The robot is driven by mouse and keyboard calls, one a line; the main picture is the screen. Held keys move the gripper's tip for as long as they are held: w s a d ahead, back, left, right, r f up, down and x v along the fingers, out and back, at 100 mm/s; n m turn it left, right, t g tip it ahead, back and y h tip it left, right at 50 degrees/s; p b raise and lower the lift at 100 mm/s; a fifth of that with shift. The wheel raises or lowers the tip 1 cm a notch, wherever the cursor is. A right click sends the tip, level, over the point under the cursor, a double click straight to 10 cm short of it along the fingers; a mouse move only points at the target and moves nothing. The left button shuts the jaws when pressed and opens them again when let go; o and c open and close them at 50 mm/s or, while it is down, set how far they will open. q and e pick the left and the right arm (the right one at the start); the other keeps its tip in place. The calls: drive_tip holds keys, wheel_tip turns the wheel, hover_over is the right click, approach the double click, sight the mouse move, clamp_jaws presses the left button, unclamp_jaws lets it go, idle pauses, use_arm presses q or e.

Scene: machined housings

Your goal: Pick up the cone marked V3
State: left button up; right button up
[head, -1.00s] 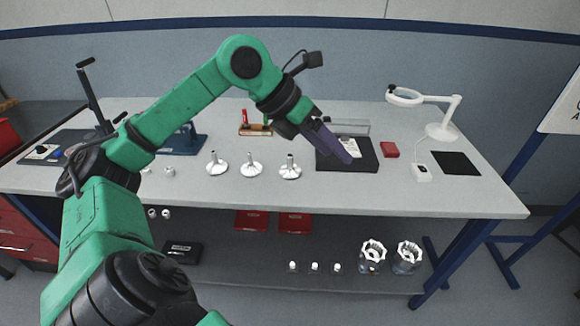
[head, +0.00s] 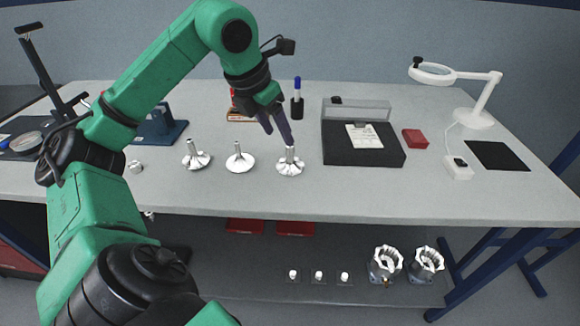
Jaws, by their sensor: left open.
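Three silvery cone-shaped parts with wide round bases and upright stems stand in a row on the bench: a left cone (head: 195,158), a middle cone (head: 239,161) and a right cone (head: 290,167). Any V3 marking is too small to read on them. My left gripper (head: 279,139) is open and points down, just above and slightly left of the right cone's stem. It appears empty; I cannot tell whether a fingertip touches the stem. My right gripper is not in view.
A marker in a black holder (head: 297,106) stands behind. A red block (head: 415,138) and a white magnifier lamp (head: 474,117) are farther right. Bare bench lies in front of the cones.

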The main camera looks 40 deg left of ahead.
sight(287, 149)
use_arm(q)
drive_tip(key=x, duration=1)
drive_tip(key=shift+w+a+f, duration=0.1)
drive_tip(key=shift+w+a, duration=0.05)
drive_tip(key=shift+w, duration=0.3)
clamp_jaws()
